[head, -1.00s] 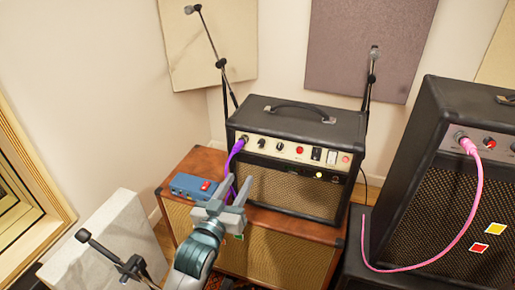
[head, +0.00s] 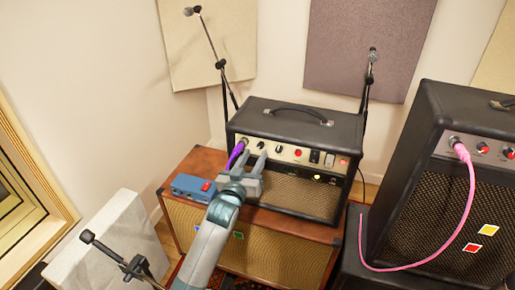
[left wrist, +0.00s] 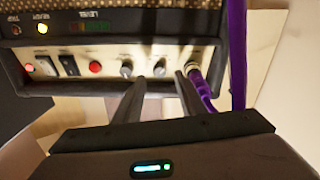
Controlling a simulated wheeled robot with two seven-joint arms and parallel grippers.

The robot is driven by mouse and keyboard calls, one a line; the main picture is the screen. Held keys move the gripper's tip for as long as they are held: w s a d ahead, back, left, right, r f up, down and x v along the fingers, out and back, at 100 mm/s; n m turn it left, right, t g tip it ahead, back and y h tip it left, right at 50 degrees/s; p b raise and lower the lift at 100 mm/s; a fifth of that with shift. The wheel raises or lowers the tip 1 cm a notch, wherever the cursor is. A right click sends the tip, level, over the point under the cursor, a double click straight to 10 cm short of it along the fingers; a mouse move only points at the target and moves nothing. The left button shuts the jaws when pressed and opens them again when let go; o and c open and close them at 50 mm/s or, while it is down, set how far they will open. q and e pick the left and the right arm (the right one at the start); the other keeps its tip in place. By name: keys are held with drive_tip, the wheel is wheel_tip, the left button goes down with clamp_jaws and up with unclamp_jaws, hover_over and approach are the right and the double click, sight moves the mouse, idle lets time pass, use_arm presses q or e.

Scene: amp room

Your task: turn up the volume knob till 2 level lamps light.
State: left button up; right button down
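The black amp (head: 283,120) stands on a brown cabinet. Its front panel carries two small dark knobs; their labels are unreadable, so I cannot tell which is the volume knob. My left gripper (head: 250,160) is open in front of the panel's left part. In the upside-down left wrist view its fingertips (left wrist: 160,80) lie either side of the knob nearest the purple cable (left wrist: 159,68); contact is unclear. The other knob (left wrist: 127,68) is just outside the fingers. The level lamps (left wrist: 97,27) look dark. The ready lamp (left wrist: 42,28) glows yellow. My right gripper is not in view.
The purple cable (left wrist: 201,90) plugs into the jack right beside one finger. A blue pedal box (head: 192,187) sits on the brown cabinet (head: 270,255), left of my gripper. A larger amp with a pink cable (head: 470,195) stands at right. Microphone stands are behind.

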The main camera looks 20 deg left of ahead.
sight(260, 147)
use_arm(q)
drive_tip(key=shift+w+d+p, duration=0.1)
drive_tip(key=shift+w+p, duration=0.2)
drive_tip(key=shift+w, duration=1.6)
clamp_jaws()
